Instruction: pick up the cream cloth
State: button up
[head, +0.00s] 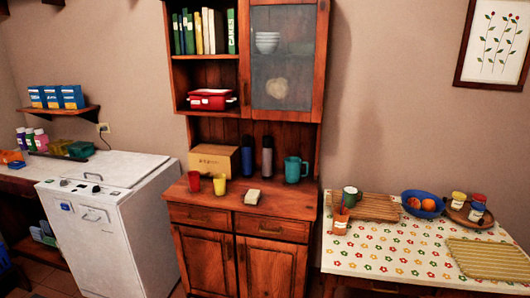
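A small cream folded item (253,197), which looks like the cream cloth, lies on the counter of the wooden hutch (290,205), near its front edge. A yellow cup (219,185) stands to its left, with a red cup (194,182) further left. A teal mug (292,170) stands behind it to the right. The cloth is fully visible, with nothing on top of it. My gripper is not in view.
Behind the cloth stand a cardboard box (214,161) and two dark bottles (267,157). A white appliance (110,215) is at left. At right, a table with a flowered cloth (385,250) holds a blue bowl (423,204). The counter's front right is clear.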

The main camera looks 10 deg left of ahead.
aim_at(253, 197)
jog(key=i+j, duration=0.35)
jog(key=i, duration=0.15)
jog(key=i+j, duration=0.3)
jog(key=i, duration=0.2)
jog(key=i+j, duration=0.35)
jog(key=i, duration=0.15)
jog(key=i+j, duration=0.65)
jog(key=i, duration=0.3)
jog(key=j+u, duration=0.05)
